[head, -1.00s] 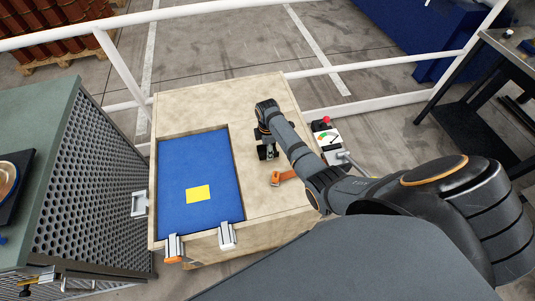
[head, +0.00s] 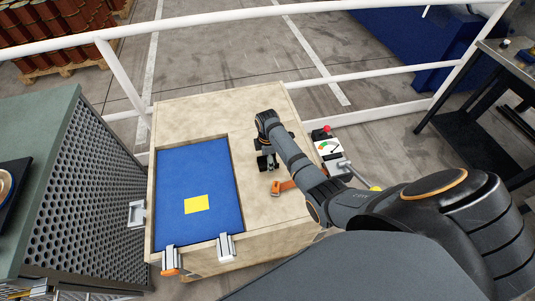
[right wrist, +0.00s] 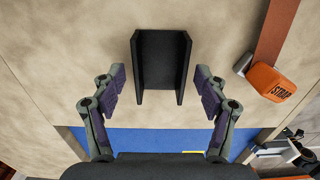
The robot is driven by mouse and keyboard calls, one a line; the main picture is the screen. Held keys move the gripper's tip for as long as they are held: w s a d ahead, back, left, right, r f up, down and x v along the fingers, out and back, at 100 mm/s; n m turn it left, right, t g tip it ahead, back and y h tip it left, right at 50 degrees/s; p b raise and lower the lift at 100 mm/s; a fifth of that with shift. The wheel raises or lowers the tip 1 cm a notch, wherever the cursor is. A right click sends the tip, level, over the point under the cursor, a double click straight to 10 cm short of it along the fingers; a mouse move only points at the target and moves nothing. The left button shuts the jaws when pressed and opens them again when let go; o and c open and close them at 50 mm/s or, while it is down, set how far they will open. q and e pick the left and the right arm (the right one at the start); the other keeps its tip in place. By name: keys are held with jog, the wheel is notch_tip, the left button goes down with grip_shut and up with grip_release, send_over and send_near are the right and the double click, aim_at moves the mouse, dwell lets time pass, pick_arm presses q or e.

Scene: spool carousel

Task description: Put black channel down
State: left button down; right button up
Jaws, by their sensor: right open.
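The black channel (right wrist: 160,60) is a dark U-shaped piece with two upright side walls. In the right wrist view it is in the upper middle, over the pale wooden top, its lower end between my fingers. My right gripper (right wrist: 160,85) is open, with a finger on each side of the channel and a visible gap at both sides. In the head view my right gripper (head: 267,162) is low over the wooden top, right of the blue panel. There I cannot separate the channel from the dark gripper and wrist. My left gripper is not in view.
The wooden box top (head: 212,106) holds a recessed blue panel (head: 180,224) with a yellow square (head: 196,204). An orange strap (right wrist: 270,83) lies right of the channel. A box with a red button (head: 328,145) stands at the right edge. A white rail (head: 195,92) runs behind.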

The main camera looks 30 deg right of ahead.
notch_tip(320, 180, up, 12)
jog(key=shift+f, duration=0.2)
dwell(0.4)
